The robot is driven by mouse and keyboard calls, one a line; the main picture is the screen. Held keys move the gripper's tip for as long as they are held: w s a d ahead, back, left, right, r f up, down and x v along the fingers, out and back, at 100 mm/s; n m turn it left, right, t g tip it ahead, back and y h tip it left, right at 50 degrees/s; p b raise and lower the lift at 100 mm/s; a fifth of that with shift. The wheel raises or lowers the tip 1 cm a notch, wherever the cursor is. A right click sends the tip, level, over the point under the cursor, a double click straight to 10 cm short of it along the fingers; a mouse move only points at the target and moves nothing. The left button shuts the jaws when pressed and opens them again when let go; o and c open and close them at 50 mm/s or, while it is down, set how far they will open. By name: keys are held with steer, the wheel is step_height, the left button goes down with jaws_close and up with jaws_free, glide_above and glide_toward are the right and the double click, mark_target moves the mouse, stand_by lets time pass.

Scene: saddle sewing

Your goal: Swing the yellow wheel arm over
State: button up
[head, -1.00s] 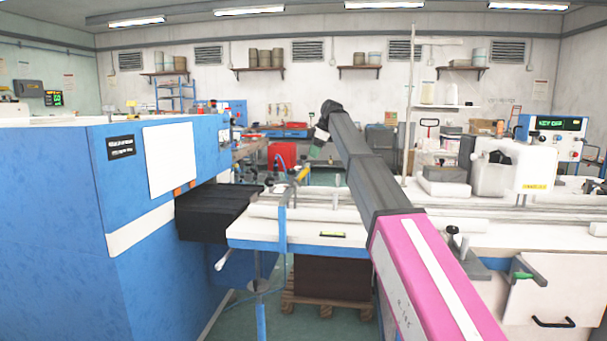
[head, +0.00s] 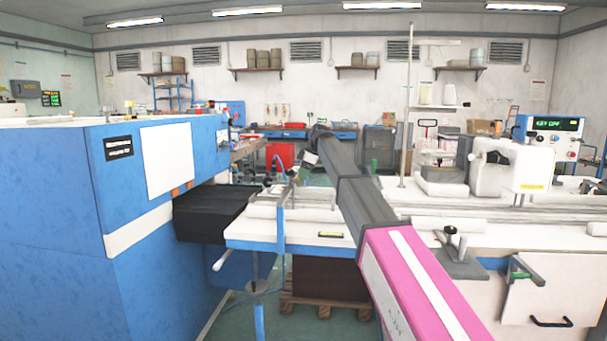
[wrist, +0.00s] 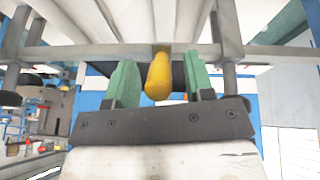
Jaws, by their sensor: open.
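The yellow wheel arm (wrist: 158,76) shows in the wrist view as a rounded yellow end pointing toward the camera. It lies between the two green fingers of my gripper (wrist: 161,64), with gaps visible on both sides. My gripper is open around it; I cannot tell whether anything touches. In the head view my gripper (head: 302,166) is small, over the left end of the white table, by the blue upright. The yellow arm is hard to make out there, largely hidden by my gripper.
A grey rail (wrist: 60,54) crosses behind the fingers in the wrist view. In the head view a large blue machine (head: 60,200) stands left, with a black block (head: 208,214) beside the white table (head: 290,232). A white sewing head (head: 510,165) stands on the right.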

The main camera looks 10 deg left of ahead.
jaws_close()
steer(key=a+h, duration=0.1)
steer(key=h, duration=0.1)
steer(key=a+r+h, duration=0.1)
steer(key=h, duration=0.1)
steer(key=shift+w+a+r, duration=0.1)
steer(key=shift+a, duration=0.15)
steer(key=shift+a+r+h, duration=0.1)
steer(key=shift+a+h, duration=0.4)
steer(key=shift+h, duration=0.5)
steer(key=shift+a+r+h, duration=0.1)
steer(key=shift+a+h, duration=0.35)
steer(key=shift+h, duration=0.55)
steer(key=shift+f, duration=0.1)
jaws_free()
